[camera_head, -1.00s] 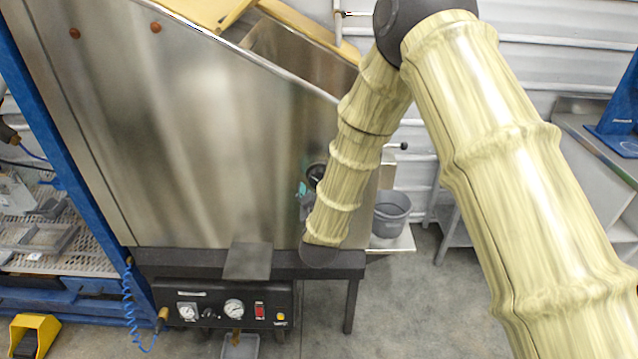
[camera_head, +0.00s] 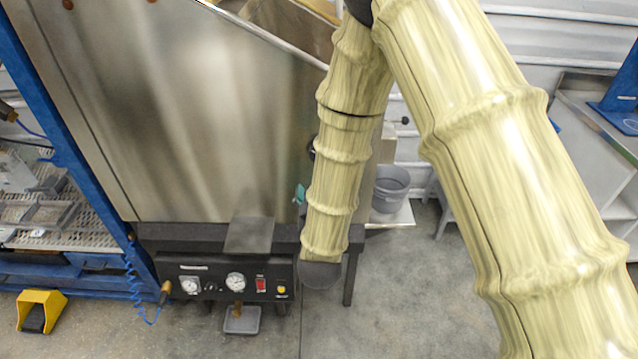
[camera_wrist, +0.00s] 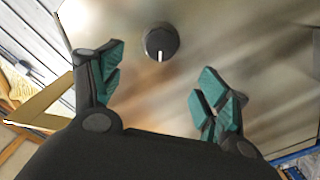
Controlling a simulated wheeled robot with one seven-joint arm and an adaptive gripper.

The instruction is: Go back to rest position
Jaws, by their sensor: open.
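My gripper (camera_wrist: 162,88) is open and empty in the wrist view, its two teal-padded fingers spread wide. Beyond and between the fingers is a black round knob (camera_wrist: 161,41) with a white mark, on the brushed metal hopper face (camera_wrist: 160,105). The fingers do not enclose the knob. In the head view my arm hangs down in front of the right part of the steel hopper (camera_head: 190,120). Only a bit of teal from my gripper (camera_head: 299,194) shows beside the arm; the rest is hidden behind it.
A black control panel (camera_head: 215,284) with gauges sits below the hopper. A small grey tray (camera_head: 242,320) is under it. A grey bucket (camera_head: 391,188) stands on a shelf at right. A blue frame (camera_head: 75,130) with a rack is at left. A yellow pedal (camera_head: 40,311) lies on the floor.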

